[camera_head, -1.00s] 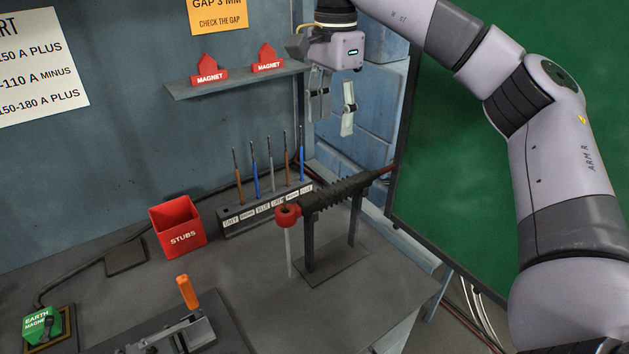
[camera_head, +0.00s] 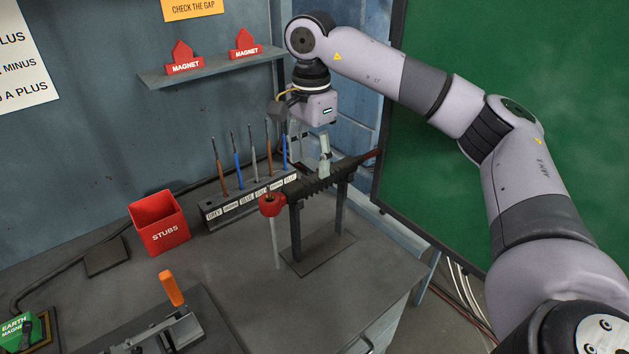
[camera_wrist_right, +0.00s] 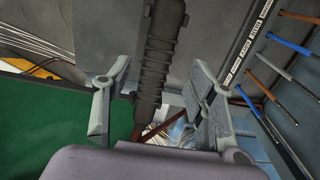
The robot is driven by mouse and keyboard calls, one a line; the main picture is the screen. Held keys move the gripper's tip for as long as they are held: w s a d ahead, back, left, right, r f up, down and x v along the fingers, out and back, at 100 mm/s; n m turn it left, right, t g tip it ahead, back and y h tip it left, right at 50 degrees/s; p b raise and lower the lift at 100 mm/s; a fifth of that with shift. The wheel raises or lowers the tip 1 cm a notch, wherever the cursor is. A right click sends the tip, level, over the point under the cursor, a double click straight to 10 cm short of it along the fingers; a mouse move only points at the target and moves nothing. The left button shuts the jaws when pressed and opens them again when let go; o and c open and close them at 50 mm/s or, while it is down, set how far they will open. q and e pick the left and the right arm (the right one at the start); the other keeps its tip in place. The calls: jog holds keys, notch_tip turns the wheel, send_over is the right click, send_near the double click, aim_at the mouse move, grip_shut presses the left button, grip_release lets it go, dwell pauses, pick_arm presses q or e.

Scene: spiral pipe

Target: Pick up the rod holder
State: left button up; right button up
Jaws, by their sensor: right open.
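The rod holder (camera_head: 325,179) has a black ribbed handle and a red head (camera_head: 271,204) with a thin pale rod hanging from it. It lies across a dark two-post stand (camera_head: 297,232) on the bench. My right gripper (camera_head: 311,152) is open just above the handle, its fingers pointing down. In the right wrist view the handle (camera_wrist_right: 160,50) runs between the two spread fingers of the right gripper (camera_wrist_right: 158,80), with gaps on both sides. I cannot tell how far the fingertips reach past it. My left gripper is not in view.
A labelled rack (camera_head: 226,208) with several upright rods stands close behind the holder. A red STUBS box (camera_head: 160,222) is left of it. A shelf (camera_head: 207,70) with two red magnets hangs on the wall. An orange-handled clamp (camera_head: 171,288) lies in front. A green panel (camera_head: 470,190) stands at right.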

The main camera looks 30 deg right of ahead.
aim_at(314, 175)
jog(key=f, duration=0.2)
jog(key=f+p, duration=0.1)
jog(key=shift+s+d+f, duration=0.15)
jog(key=shift+d+f, duration=0.05)
jog(key=shift+f, duration=0.7)
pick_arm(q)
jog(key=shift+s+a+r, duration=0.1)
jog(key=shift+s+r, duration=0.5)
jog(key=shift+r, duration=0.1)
pick_arm(e)
jog(key=shift+a, duration=0.1)
jog(key=shift+c, duration=0.6)
jog(key=c, duration=1.1)
jog(key=shift+r, duration=0.1)
grip_shut()
